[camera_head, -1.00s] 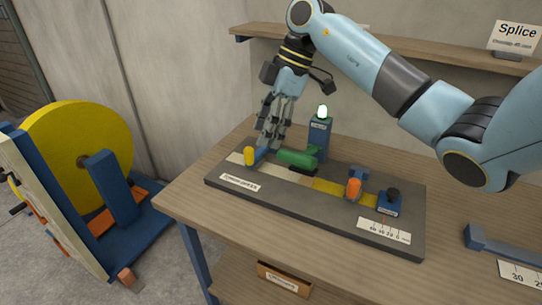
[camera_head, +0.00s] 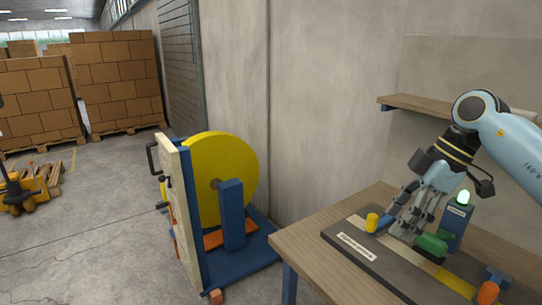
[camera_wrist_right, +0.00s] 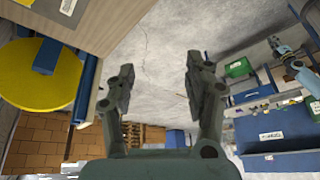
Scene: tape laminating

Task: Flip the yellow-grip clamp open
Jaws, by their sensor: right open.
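The yellow-grip clamp (camera_head: 372,222) is at the left end of the dark fixture board (camera_head: 360,262). Its yellow grip stands up, with a blue part running beside it towards my gripper. My right gripper (camera_head: 405,213) is above the board, just right of the yellow grip, with its fingers pointing down. In the right wrist view this gripper (camera_wrist_right: 160,68) has its two fingers wide apart with nothing between them. The head view does not settle whether a finger touches the clamp. My left gripper is not in view.
A green-handled part (camera_head: 432,245) lies close to my right fingers. A blue post with a lit green lamp (camera_head: 457,222) stands behind it. An orange grip (camera_head: 488,292) is at the lower right.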

